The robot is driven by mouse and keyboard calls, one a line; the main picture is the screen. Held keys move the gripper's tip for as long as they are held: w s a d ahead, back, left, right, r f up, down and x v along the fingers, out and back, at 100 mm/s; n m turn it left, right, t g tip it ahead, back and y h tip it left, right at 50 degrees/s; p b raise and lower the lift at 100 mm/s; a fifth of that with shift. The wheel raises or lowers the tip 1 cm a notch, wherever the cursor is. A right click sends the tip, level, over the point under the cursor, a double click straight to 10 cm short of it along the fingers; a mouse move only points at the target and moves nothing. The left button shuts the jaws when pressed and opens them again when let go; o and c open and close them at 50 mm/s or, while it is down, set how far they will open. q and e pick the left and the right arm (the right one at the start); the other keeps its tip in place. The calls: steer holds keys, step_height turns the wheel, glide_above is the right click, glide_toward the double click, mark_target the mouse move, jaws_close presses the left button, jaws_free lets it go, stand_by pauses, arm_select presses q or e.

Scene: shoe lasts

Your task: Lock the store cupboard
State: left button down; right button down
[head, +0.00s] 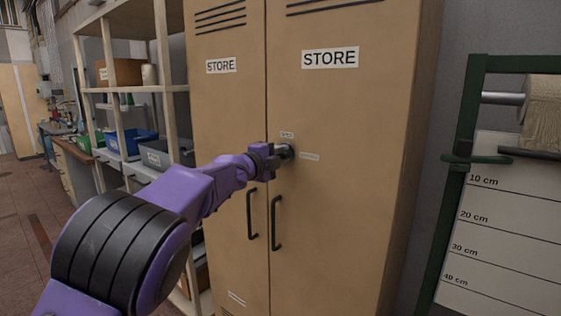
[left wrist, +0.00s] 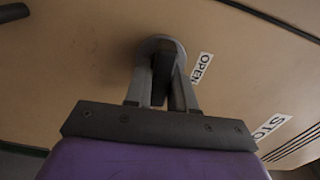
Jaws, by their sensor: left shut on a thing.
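The tan two-door store cupboard (head: 345,110) stands in front of me, both doors closed, with a "STORE" label on each. Its round grey lock knob (head: 289,151) is on the right door near the seam; the knob also shows in the left wrist view (left wrist: 160,42). My left gripper (head: 281,151) is at the knob; in the left wrist view its fingers (left wrist: 162,82) are shut on a dark grip part of it. An "OPEN" label (left wrist: 203,68) is beside the knob. A second small label (head: 309,157), unreadable, sits right of it. My right gripper is not seen.
Two black door handles (head: 276,222) hang below the lock. Wooden shelving (head: 163,90) with bins stands left of the cupboard. A green-framed stand (head: 470,120) with a paper roll and a centimetre scale is on the right.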

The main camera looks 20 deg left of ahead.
arm_select(q)
steer(key=shift+m, duration=0.5)
steer(key=c, duration=1)
jaws_free()
steer(key=shift+c, duration=0.2)
steer(key=shift+s+a+f+b, duration=0.1)
steer(key=shift+s+b, duration=0.15)
steer(key=shift+b, duration=0.2)
steer(key=b+v, duration=0.3)
steer(key=v, duration=0.7)
